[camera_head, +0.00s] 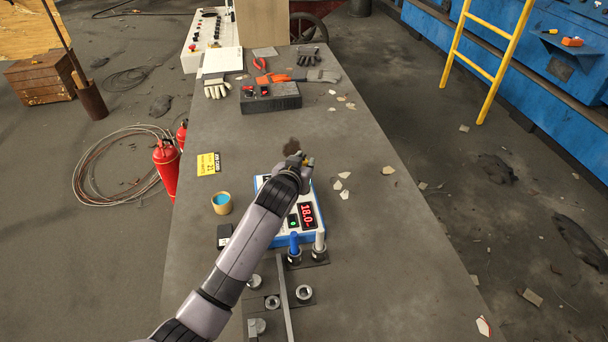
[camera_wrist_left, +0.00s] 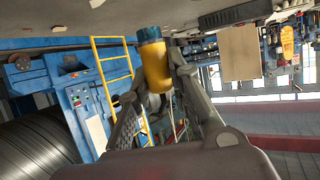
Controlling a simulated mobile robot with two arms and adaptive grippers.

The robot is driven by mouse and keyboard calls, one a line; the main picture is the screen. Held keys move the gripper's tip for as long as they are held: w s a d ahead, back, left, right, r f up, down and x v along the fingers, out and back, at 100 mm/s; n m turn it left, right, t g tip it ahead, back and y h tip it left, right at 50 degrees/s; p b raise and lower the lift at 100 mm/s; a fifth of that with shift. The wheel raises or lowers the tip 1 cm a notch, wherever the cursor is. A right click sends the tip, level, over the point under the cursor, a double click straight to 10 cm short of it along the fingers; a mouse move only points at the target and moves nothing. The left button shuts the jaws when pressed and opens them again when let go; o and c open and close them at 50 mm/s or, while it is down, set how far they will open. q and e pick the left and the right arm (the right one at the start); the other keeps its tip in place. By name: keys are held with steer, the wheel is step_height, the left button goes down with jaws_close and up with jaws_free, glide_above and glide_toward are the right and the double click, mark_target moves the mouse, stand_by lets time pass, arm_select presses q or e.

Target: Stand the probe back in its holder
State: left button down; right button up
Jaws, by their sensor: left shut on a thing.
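My left gripper (camera_head: 303,163) is above the far end of a white and blue meter (camera_head: 308,212) with a red display. It is shut on a yellow cylinder with a blue-green end, which I take as the probe; it shows between the fingers (camera_wrist_left: 160,95) in the left wrist view as the probe (camera_wrist_left: 154,66). In the head view the gripper mostly hides it. A dark holder (camera_head: 316,259) stands at the meter's near edge, with a blue-topped piece (camera_head: 294,243) and a white-topped piece (camera_head: 319,240) upright. My right gripper is not in view.
A yellow tin (camera_head: 222,203) with blue contents and a yellow card (camera_head: 208,164) lie left of the meter. Pale shards (camera_head: 342,185) lie to its right. A dark box (camera_head: 270,97), gloves and pliers are at the back. The table's right side (camera_head: 400,270) is mostly clear.

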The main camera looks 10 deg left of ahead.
arm_select(q)
steer(key=shift+f, duration=0.7)
step_height(320, 180, down, 3)
steer(key=shift+f, duration=0.3)
steer(key=shift+f, duration=0.1)
steer(key=shift+f, duration=0.15)
steer(key=c, duration=1.5)
jaws_free()
